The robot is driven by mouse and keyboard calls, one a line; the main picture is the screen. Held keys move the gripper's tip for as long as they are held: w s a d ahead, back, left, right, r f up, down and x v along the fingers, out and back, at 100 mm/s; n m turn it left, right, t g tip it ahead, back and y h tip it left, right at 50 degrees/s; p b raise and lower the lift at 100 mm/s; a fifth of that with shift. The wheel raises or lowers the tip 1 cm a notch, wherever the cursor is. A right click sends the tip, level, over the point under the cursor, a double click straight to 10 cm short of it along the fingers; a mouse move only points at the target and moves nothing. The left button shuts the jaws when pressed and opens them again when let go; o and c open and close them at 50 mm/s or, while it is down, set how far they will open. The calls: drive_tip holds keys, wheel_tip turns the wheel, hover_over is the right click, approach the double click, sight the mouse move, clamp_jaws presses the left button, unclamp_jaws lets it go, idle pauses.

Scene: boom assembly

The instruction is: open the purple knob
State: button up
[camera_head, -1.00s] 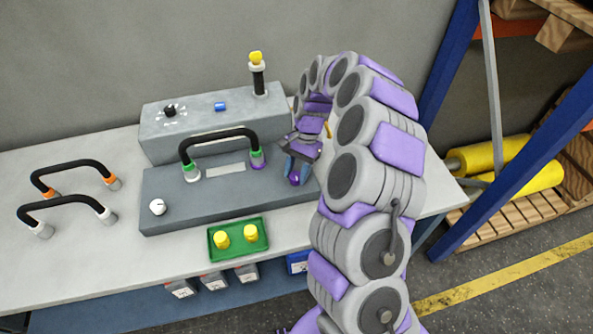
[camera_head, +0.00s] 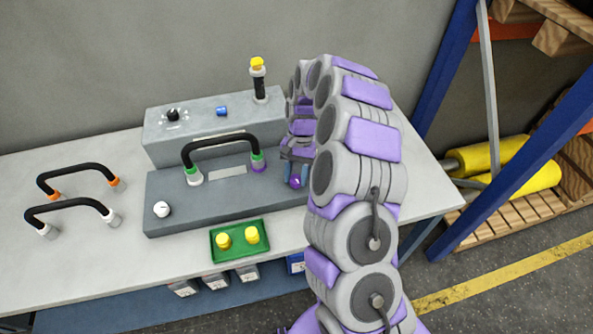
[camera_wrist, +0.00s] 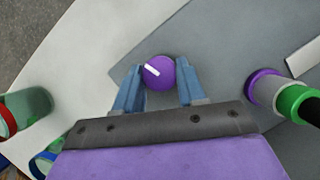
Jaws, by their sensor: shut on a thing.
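The purple knob (camera_wrist: 159,73) is round with a white pointer line and sits on the grey lower panel. In the wrist view the pointer slants from upper left to lower right. My gripper (camera_wrist: 160,85) has its two blue fingers on either side of the knob, shut on it. In the head view, the knob (camera_head: 295,182) shows at the tips of my gripper (camera_head: 295,172), at the right end of the panel, and my arm partly covers this area.
A white knob (camera_head: 161,209) is at far left. A green tray (camera_head: 238,255) with yellow pieces lies in front. Two loose black handles lie on the table at left.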

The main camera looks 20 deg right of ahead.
drive_tip(key=shift+w+a+r+n+h+p, duration=0.1)
drive_tip(key=shift+n+h+p, duration=0.45)
drive_tip(key=shift+n, duration=0.55)
drive_tip(key=shift+n+h+p, duration=0.35)
drive_tip(key=shift+n+p, duration=0.35)
drive_tip(key=shift+n, duration=0.4)
drive_tip(key=o, duration=1.1)
drive_tip(key=shift+g, duration=0.3)
drive_tip(key=shift+c, duration=0.2)
drive_tip(key=p+v, duration=0.2)
drive_tip(key=v, duration=1.5)
drive_tip(key=shift+p, duration=0.4)
drive_tip(key=shift+w+r, duration=0.1)
